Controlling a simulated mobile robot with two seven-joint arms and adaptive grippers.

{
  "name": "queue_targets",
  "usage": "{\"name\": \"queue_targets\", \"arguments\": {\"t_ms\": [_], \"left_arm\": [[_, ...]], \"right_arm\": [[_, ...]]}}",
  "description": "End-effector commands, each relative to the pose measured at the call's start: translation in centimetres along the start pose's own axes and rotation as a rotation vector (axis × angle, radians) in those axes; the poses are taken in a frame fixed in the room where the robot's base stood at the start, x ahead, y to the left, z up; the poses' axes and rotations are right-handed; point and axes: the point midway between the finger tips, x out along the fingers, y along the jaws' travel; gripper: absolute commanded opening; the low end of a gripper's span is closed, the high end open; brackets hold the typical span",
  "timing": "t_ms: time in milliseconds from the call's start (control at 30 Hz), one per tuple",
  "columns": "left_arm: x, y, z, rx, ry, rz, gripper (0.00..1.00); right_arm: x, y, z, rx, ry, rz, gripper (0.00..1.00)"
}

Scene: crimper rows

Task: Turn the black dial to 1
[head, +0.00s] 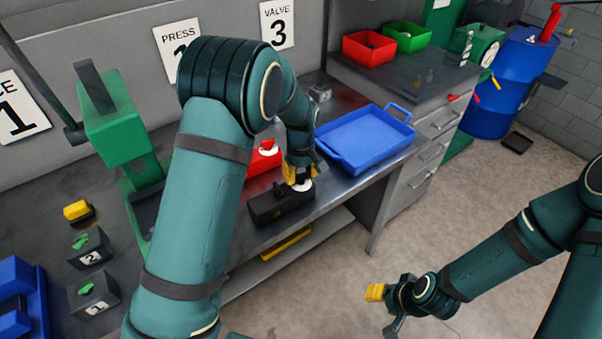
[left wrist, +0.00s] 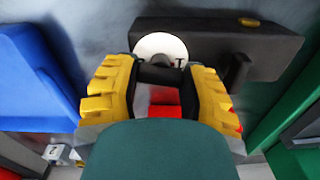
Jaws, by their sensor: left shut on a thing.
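The black control box (head: 268,207) stands on the workbench near its front edge. A white round dial plate (head: 303,186) shows at the box's right end, partly under my left gripper. My left gripper (head: 299,175) points down over this end with its yellow fingers shut on the black dial. In the left wrist view the white plate (left wrist: 160,44) lies just beyond the fingertips (left wrist: 160,72), and the black box (left wrist: 235,45) extends to the right. The dial is mostly hidden, and its setting cannot be read. My right gripper (head: 378,293) hangs over the floor, apart from the bench.
A red box with a white-topped button (head: 265,157) stands just behind the black box. A blue tray (head: 365,140) lies to the right. A green press (head: 110,125) and small numbered boxes (head: 92,248) stand left.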

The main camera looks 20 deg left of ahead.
Motion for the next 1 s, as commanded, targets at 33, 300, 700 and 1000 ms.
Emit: {"name": "queue_targets", "arguments": {"t_ms": [33,300,700,1000], "left_arm": [[0.1,-0.1,0.1,-0.001,-0.003,-0.003,0.08],[0.1,-0.1,0.1,0.000,-0.003,-0.003,0.08],[0.0,0.0,0.0,0.001,-0.001,-0.001,0.78],[-3.5,0.0,0.0,0.001,0.002,0.003,0.78]], "right_arm": [[0.0,0.0,0.0,0.000,0.000,0.000,0.47],[0.0,0.0,0.0,0.000,0.000,0.000,0.47],[0.0,0.0,0.0,0.000,0.000,0.000,0.47],[0.0,0.0,0.0,0.000,0.000,0.000,0.47]]}}
